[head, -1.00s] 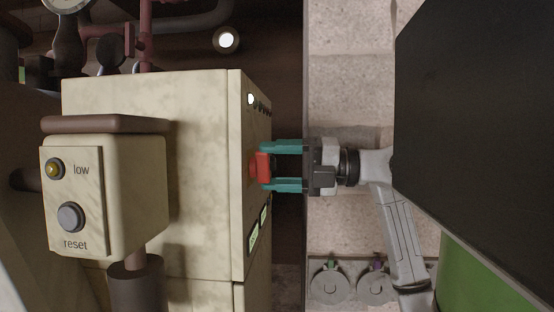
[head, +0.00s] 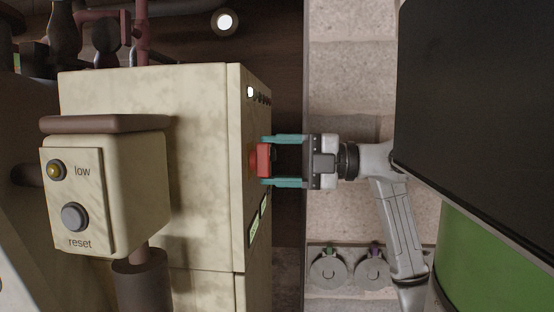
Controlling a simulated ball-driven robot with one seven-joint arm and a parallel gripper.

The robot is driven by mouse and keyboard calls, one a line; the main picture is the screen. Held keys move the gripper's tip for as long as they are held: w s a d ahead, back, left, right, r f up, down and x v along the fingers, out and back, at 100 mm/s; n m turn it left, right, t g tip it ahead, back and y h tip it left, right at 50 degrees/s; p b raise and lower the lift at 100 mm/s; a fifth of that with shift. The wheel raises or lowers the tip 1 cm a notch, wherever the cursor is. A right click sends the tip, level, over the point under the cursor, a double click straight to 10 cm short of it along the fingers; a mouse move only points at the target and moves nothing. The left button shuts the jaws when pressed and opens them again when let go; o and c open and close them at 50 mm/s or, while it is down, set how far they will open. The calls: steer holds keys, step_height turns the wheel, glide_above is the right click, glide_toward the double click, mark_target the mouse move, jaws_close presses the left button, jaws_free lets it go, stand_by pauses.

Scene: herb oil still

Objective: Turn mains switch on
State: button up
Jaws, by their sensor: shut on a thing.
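A red switch (head: 263,159) sticks out from the right-hand face of the cream cabinet (head: 205,165); I take it as the mains switch. My gripper (head: 264,161) reaches in from the right, with one teal finger above the switch and one below. It is shut on the red switch. The side of the switch facing the cabinet is partly hidden, and I cannot read any on or off mark. A white lit lamp (head: 250,92) shows above it on the same face, beside a row of small dark lamps.
A control box with a "low" lamp (head: 57,170) and a "reset" button (head: 75,217) stands in front of the cabinet at left. Two grey round parts (head: 328,268) sit at lower right. A black panel (head: 475,95) and green drum (head: 485,260) fill the right side.

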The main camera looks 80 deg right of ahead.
steer(key=o, duration=1)
steer(key=shift+o, duration=0.2)
steer(key=s+b, duration=0.3)
steer(key=s, duration=0.7)
steer(key=shift+s+d, duration=0.4)
